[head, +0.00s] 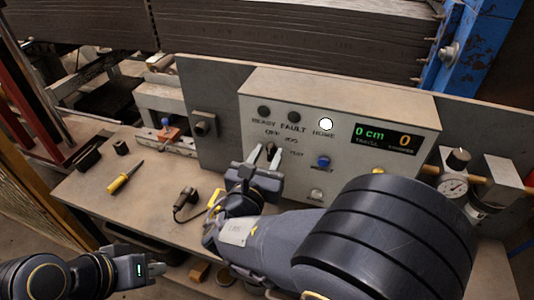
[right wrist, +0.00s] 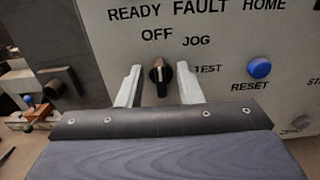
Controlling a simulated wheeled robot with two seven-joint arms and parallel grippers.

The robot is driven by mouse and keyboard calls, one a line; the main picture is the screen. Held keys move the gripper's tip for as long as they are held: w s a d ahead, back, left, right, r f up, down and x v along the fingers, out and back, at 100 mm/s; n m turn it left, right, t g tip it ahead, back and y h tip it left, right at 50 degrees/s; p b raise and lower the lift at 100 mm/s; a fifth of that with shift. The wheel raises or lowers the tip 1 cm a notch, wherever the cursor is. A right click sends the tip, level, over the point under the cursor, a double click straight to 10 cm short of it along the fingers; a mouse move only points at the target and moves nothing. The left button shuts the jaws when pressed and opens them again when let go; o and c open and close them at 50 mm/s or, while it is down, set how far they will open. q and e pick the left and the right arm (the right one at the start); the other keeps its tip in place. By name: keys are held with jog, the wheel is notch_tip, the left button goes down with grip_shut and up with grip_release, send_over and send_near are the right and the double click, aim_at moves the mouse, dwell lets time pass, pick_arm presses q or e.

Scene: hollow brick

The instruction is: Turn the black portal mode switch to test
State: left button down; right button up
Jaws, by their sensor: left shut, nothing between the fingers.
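The black portal mode switch (right wrist: 159,76) is on the panel, below the OFF and JOG labels and left of TEST. Its pale mark is near the top of the knob; I cannot tell exactly which label it faces. It also shows in the head view (head: 270,149), partly hidden. My right gripper (head: 264,157) is open in front of the panel, with one pale finger on each side of the knob. In the right wrist view gaps show between knob and fingers. My left gripper (head: 140,268) is shut and empty, low at the left, away from the panel.
The grey control box (head: 340,105) carries a lit white HOME lamp (head: 326,124), a blue RESET button (head: 323,161) and a green display (head: 386,138). A yellow screwdriver (head: 124,178) lies on the bench (head: 88,190). A gauge (head: 453,188) stands at the right.

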jog(key=shift+c, duration=0.4)
grip_shut()
jog(key=shift+f+m+b, duration=0.15)
jog(key=shift+m+b, duration=0.15)
jog(key=shift+b, duration=0.25)
jog(key=shift+s+d+f+m+b, duration=0.1)
jog(key=shift+d+f+m+b, duration=0.1)
jog(key=shift+m+b, duration=3.35)
jog(key=shift+w+d+f+m+b, duration=0.15)
jog(key=shift+m+b, duration=2.1)
jog(key=shift+b, duration=2.55)
jog(key=shift+s+d+f+m+b, duration=0.2)
jog(key=shift+m+b, duration=2.7)
jog(key=shift+b, duration=1.3)
jog(key=shift+r, duration=0.1)
